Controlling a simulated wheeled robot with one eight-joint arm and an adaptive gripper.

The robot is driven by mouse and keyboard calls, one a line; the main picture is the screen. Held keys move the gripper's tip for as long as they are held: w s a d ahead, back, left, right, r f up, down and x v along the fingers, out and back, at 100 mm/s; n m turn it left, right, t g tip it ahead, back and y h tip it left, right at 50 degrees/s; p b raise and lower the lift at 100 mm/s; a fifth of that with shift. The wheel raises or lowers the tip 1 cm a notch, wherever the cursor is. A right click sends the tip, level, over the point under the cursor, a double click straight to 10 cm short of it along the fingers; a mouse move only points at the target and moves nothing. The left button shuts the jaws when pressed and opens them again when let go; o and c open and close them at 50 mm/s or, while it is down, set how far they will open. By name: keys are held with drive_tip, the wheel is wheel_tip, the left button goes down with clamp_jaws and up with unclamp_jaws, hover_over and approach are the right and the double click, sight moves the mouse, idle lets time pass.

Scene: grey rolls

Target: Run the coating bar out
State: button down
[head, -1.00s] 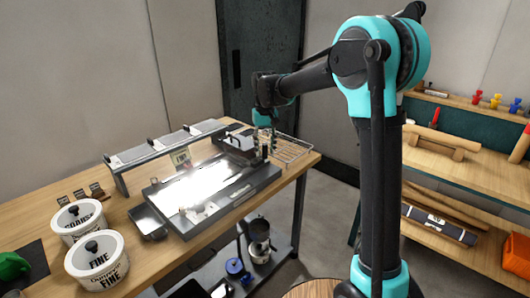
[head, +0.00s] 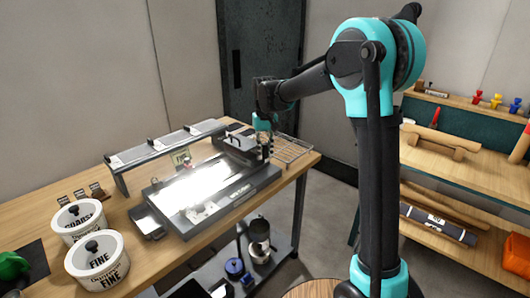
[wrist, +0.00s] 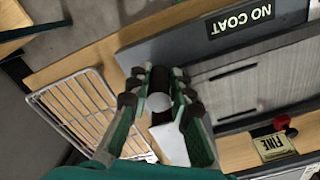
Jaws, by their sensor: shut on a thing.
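The coating machine is a dark flat bed (head: 232,203) on the wooden bench, with a bright, glare-washed plate (head: 190,187). A pale-and-dark block (head: 240,139) sits across its far right end; I cannot tell how much of it is the coating bar. My gripper (head: 266,150) is at that end, fingers pointing down. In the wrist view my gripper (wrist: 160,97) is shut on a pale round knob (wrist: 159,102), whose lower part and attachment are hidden. A grey bed surface (wrist: 240,80) and a NO COAT label (wrist: 240,20), upside down, lie to its right.
A wire rack (head: 293,151) lies beside the machine's right end. A long grey rail (head: 165,146) stands behind it and a small tray (head: 147,222) at its left. COARSE (head: 78,220) and FINE (head: 97,258) tubs stand at the left. A FINE card (wrist: 274,146) shows in the wrist view.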

drive_tip(key=s+a, duration=0.9)
drive_tip(key=s, duration=0.3)
drive_tip(key=shift+a, duration=0.15)
drive_tip(key=shift+s, duration=0.1)
drive_tip(key=c, duration=1.4)
unclamp_jaws()
wheel_tip(320, 180, up, 12)
